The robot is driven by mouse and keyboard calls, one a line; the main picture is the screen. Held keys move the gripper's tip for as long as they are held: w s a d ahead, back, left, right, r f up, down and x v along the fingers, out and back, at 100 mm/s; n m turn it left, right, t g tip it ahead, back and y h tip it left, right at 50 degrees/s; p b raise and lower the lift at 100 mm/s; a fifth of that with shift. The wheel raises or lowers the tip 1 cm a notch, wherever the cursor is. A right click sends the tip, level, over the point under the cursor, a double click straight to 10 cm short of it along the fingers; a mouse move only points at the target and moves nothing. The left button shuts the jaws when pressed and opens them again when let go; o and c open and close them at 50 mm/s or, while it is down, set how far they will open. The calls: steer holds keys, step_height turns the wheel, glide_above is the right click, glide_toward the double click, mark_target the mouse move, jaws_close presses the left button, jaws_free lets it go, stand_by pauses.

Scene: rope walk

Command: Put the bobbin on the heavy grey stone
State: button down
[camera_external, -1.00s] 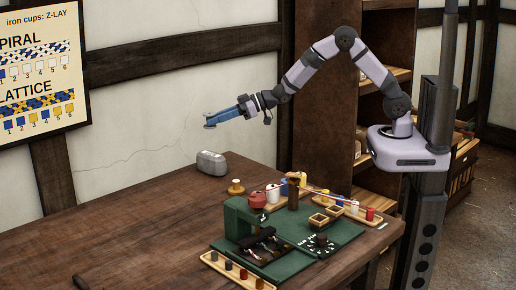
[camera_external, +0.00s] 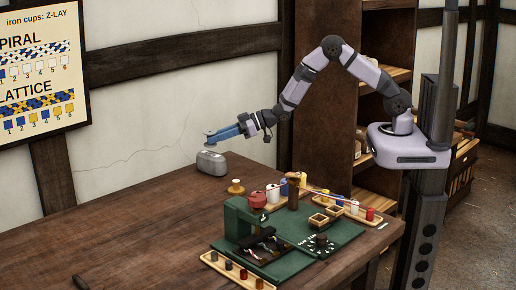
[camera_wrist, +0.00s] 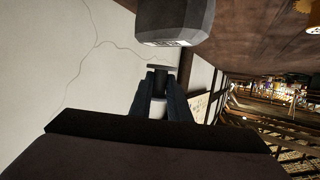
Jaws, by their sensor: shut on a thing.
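The heavy grey stone (camera_external: 211,164) is a faceted block near the table's back edge by the wall. It also shows at the top of the wrist view (camera_wrist: 175,22). My gripper (camera_external: 214,136), with long blue fingers, reaches left over the stone. In the wrist view my gripper (camera_wrist: 159,92) is shut on the bobbin (camera_wrist: 158,109), a pale spool with a dark flange beyond the fingertips. In the external view the bobbin is small and mostly covered by the fingers, close above the stone's top. I cannot tell whether it touches.
A wooden piece with a yellowish base (camera_external: 236,188) stands right of the stone. Further right is a green board (camera_external: 335,236) with a red-topped device, small boxes and several spools. A tray of small pegs (camera_external: 237,270) lies in front. The table's left side is mostly clear.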

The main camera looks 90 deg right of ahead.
steer(key=shift+f, duration=1.5)
steer(key=shift+f, duration=0.15)
steer(key=c, duration=1.7)
jaws_free()
steer(key=shift+o, duration=0.2)
steer(key=b+v, duration=0.1)
steer(key=v, duration=1.1)
steer(key=shift+r+b, duration=0.2)
steer(key=shift+b, duration=0.2)
